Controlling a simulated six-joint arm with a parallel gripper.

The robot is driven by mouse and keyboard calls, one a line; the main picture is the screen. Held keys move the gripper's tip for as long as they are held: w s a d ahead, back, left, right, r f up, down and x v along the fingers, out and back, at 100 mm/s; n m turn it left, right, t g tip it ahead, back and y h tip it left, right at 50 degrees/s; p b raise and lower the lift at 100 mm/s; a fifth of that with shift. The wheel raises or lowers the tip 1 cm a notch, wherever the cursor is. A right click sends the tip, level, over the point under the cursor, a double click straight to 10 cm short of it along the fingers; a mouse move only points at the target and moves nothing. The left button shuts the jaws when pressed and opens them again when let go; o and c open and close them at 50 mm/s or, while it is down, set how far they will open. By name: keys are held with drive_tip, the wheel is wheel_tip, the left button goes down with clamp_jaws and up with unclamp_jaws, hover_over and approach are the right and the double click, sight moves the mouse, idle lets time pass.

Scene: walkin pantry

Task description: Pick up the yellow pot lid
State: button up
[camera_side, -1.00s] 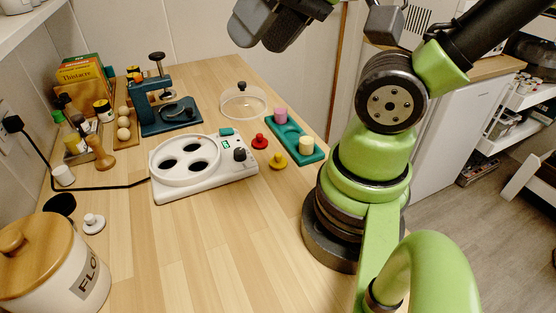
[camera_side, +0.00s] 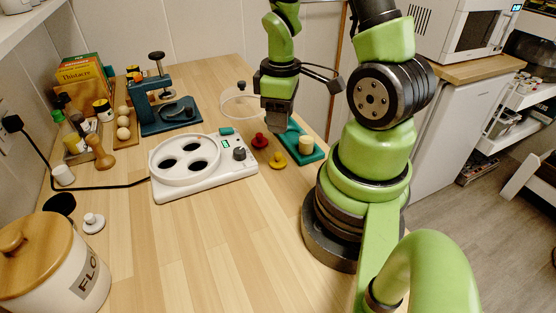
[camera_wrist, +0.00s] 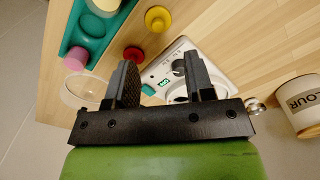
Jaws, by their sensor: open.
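The yellow pot lid (camera_side: 278,160) is a small round disc with a knob on top. It lies on the wooden counter between the white egg cooker and the teal tray. It also shows at the top of the wrist view (camera_wrist: 158,18). My gripper (camera_side: 277,122) hangs above the counter behind the yellow lid in the side view. In the wrist view its two fingers (camera_wrist: 163,75) are apart with nothing between them. The red pot lid (camera_side: 259,141) lies close by, and in the wrist view (camera_wrist: 133,54) it sits between the yellow lid and my fingers.
The teal tray (camera_side: 309,154) holds a cream cylinder (camera_side: 306,144) and a pink one (camera_wrist: 76,58). The white egg cooker (camera_side: 205,178) stands left of the lids. A clear dome (camera_side: 236,104) is behind.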

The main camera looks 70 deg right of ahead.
hover_over(279, 154)
drive_tip(key=f, duration=0.4)
drive_tip(key=shift+s+a+f, duration=0.15)
drive_tip(key=shift+s+f, duration=0.1)
drive_tip(key=shift+f, duration=0.05)
drive_tip(key=shift+w+d+f, duration=0.1)
drive_tip(key=shift+w+f, duration=0.05)
drive_tip(key=shift+f, duration=1.25)
drive_tip(key=shift+w+d+f, duration=0.1)
drive_tip(key=shift+w+f, duration=0.05)
drive_tip(key=shift+f, duration=1.25)
clamp_jaws()
